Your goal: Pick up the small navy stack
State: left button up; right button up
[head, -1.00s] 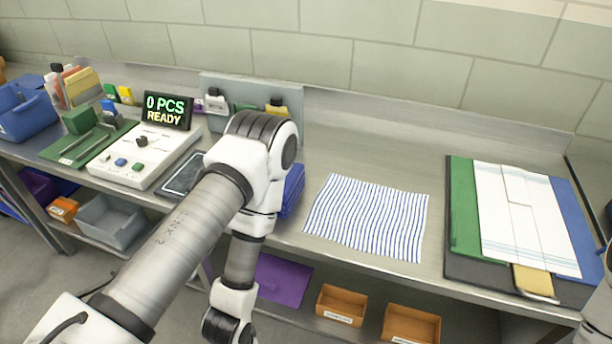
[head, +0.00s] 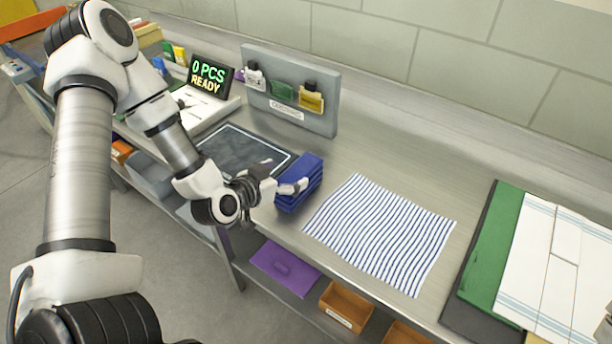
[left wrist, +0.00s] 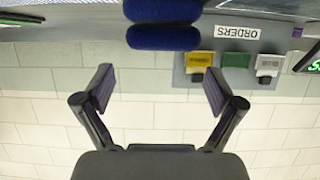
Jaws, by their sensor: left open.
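The small navy stack (head: 307,175) of folded cloth lies on the steel bench, between the dark framed pad and the striped cloth. My left gripper (head: 282,188) is at its left side in the head view, with a fingertip overlapping the stack's near-left face. In the left wrist view, which is upside down, the open fingers (left wrist: 160,88) are wide apart and empty. The navy stack (left wrist: 163,38) shows beyond the tips, roughly centred between them. I cannot tell whether a fingertip touches it.
A striped cloth (head: 383,235) lies right of the stack, with folded green and white cloths (head: 548,262) further right. The dark framed pad (head: 243,153) is at its left. A grey orders board (head: 325,102) stands behind. The bench's front edge is close.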

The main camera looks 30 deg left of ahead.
aim_at(298, 171)
pick_arm(q)
jog(key=shift+w+f, duration=0.25)
jog(key=shift+f, duration=0.05)
jog(key=x, duration=0.2)
jog(key=p+x, duration=0.1)
jog(key=x, duration=0.2)
jog(key=shift+w+d+f, duration=0.15)
jog(key=shift+w+f, duration=0.05)
jog(key=shift+f, duration=0.1)
jog(key=shift+s, duration=0.15)
jog(key=shift+c, duration=1)
jog(key=c, duration=1.2)
